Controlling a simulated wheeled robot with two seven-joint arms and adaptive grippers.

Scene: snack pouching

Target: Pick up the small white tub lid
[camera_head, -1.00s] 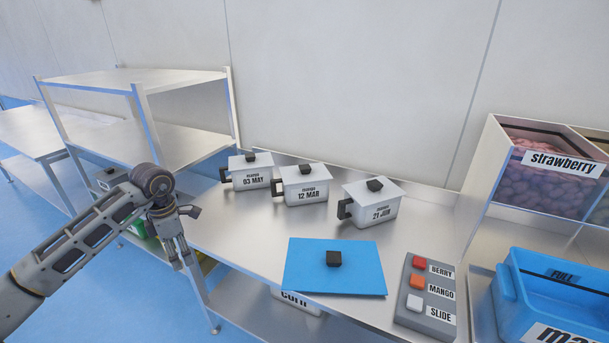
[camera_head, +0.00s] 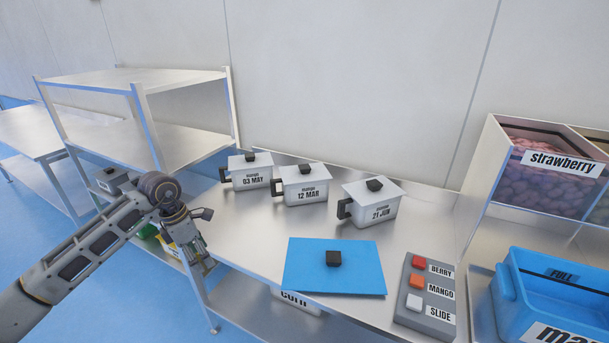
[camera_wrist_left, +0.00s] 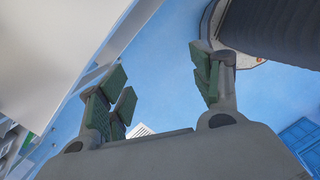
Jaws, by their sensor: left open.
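Three small white tubs stand in a row on the metal table, labelled 03 MAY, 12 MAR and 21 JUN. Each has a white lid with a black knob on top: the 03 MAY lid (camera_head: 240,162), the 12 MAR lid (camera_head: 293,175) and the 21 JUN lid (camera_head: 362,192). My left gripper (camera_head: 202,264) is open and empty, in front of the table's left end, apart from all the tubs. In the left wrist view its fingers (camera_wrist_left: 160,84) are spread, with blue floor beyond and no lid between them. My right gripper is not in view.
A blue board (camera_head: 305,278) with a black knob lies in front of the tubs. A button panel (camera_head: 413,306), a blue crate (camera_head: 507,302) and a strawberry bin (camera_head: 487,170) are at right. A metal shelf (camera_head: 170,80) stands at left.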

